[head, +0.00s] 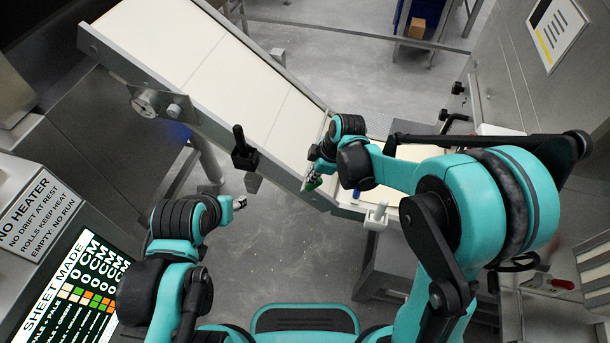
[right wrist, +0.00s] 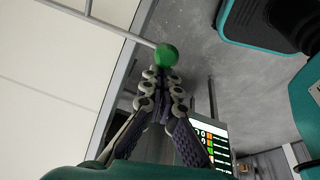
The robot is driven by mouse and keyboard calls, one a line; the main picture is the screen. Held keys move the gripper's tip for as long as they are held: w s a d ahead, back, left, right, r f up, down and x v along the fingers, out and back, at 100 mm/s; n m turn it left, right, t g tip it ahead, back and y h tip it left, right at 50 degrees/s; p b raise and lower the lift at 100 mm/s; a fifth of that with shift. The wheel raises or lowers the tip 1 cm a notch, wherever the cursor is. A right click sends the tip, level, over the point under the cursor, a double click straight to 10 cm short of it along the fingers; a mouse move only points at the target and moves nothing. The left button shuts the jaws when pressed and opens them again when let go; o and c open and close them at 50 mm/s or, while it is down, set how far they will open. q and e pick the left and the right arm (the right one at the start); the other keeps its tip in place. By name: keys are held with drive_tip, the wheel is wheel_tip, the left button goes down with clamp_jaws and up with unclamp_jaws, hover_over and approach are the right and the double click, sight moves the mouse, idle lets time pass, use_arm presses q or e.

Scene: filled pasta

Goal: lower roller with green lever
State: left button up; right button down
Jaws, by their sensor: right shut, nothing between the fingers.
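The green ball knob (right wrist: 167,55) of the lever shows in the right wrist view, on the end of a thin pale rod (right wrist: 105,27) that runs to the upper left over the belt. In the head view a bit of the green knob (head: 313,184) shows at the belt's lower side rail. My right gripper (right wrist: 161,75) is shut and empty, its fingertips right at the knob's near side; whether they touch it I cannot tell. In the head view my right gripper (head: 315,176) is partly hidden by its wrist. My left gripper (head: 239,202) hangs left of the belt, away from the lever. I cannot make out the roller.
A sloping pale belt (head: 215,65) with metal rails crosses the middle. A black-handled lever (head: 240,147) and a dial (head: 146,103) sit on its left rail. A white knob (head: 376,214) stands right of the green one. A display panel (head: 80,290) is at lower left. The floor between is clear.

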sight(322, 183)
drive_tip(key=d+y, duration=0.1)
drive_tip(key=d+f+b, duration=0.1)
drive_tip(key=y+b, duration=0.1)
drive_tip(key=shift+s+d+f+t+y, duration=0.2)
drive_tip(key=shift+s+d+t+y, duration=0.1)
drive_tip(key=shift+s+d+t, duration=0.1)
use_arm(q)
drive_tip(key=shift+f+b, duration=0.35)
drive_tip(key=shift+f, duration=1.2)
use_arm(e)
drive_tip(key=shift+s+d+f, duration=0.1)
drive_tip(key=shift+d+f, duration=0.15)
drive_tip(key=shift+d, duration=0.15)
use_arm(q)
drive_tip(key=shift+a, duration=0.15)
use_arm(e)
drive_tip(key=shift+d+f, duration=0.1)
